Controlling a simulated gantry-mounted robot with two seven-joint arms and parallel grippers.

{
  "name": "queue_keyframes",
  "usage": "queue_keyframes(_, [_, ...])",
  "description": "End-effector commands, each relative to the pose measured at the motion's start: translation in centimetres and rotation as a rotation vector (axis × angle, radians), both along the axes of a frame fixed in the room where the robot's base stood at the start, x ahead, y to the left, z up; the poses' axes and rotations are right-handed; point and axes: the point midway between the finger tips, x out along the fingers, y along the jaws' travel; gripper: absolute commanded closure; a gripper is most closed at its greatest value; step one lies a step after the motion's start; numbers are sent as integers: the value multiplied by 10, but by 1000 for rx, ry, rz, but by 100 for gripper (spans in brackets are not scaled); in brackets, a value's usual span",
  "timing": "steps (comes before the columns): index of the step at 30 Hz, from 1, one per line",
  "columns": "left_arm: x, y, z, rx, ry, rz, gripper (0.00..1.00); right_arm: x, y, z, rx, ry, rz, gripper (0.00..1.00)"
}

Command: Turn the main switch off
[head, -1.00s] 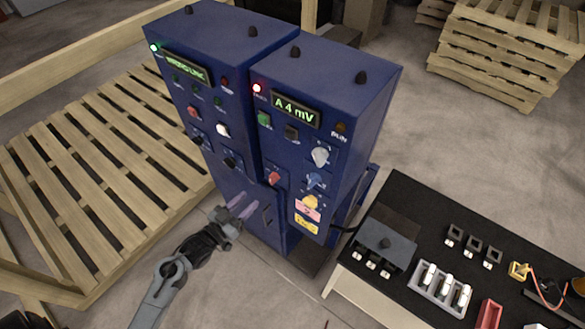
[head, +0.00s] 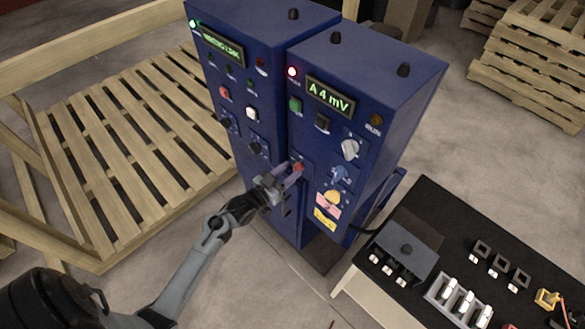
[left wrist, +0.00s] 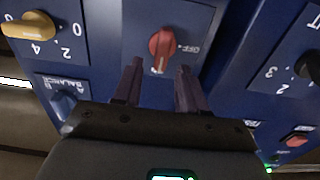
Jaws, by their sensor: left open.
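The main switch is a red rotary knob (left wrist: 162,43) on a blue panel, with "OFF" lettering beside it in the left wrist view. In the head view the red knob (head: 298,167) sits low on the left edge of the right-hand blue cabinet (head: 370,75). My left gripper (head: 288,178) is right in front of it. In the left wrist view the left gripper (left wrist: 157,75) is open, its two dark fingers pointing at the knob, one to each side and just short of it. My right gripper is not in view.
A second blue cabinet (head: 262,85) adjoins on the left. A yellow knob (left wrist: 30,25) and a blue knob (left wrist: 64,103) are close by on the panel. A black-topped table (head: 440,205) with switches stands at right. Wooden pallets (head: 130,135) lie at left.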

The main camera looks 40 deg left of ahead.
Motion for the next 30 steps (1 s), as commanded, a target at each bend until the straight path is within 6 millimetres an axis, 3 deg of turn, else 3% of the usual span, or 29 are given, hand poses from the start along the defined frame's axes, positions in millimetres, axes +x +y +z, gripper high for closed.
queue_keyframes(6, [17, -1, 0, 1, 0, 0, 58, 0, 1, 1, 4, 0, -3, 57])
queue_keyframes(17, [20, -2, 0, 1, 1, 0, 58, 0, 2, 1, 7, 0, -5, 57])
queue_keyframes(24, [20, -2, 0, 1, 1, 0, 95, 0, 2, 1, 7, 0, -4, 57])
queue_keyframes(30, [20, -1, 0, -9, 2, 0, 98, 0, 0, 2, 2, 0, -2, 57])
